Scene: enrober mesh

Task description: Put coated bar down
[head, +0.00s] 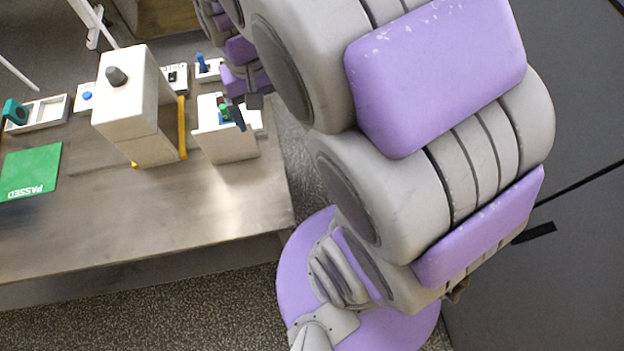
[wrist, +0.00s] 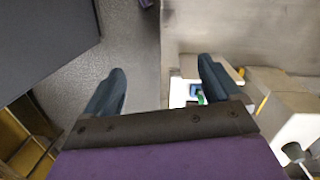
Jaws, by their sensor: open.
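My gripper (head: 240,110) is at the right end of the metal table, over or just beside an open white box (head: 228,146). In the wrist view my gripper (wrist: 161,68) has its two dark blue fingers wide apart, with nothing between them but floor and the table's edge. A small green piece (head: 224,112) shows at the top of the white box. It also appears beside the right finger in the wrist view (wrist: 201,98). I cannot make out a coated bar for certain. A green mat marked PASSED (head: 30,172) lies flat at the left of the table.
A tall white machine housing (head: 130,100) with a grey knob and yellow strips stands mid-table. A white tray (head: 52,108) with a teal object is at the back left. Small white holders stand behind. The table's front (head: 150,230) is clear.

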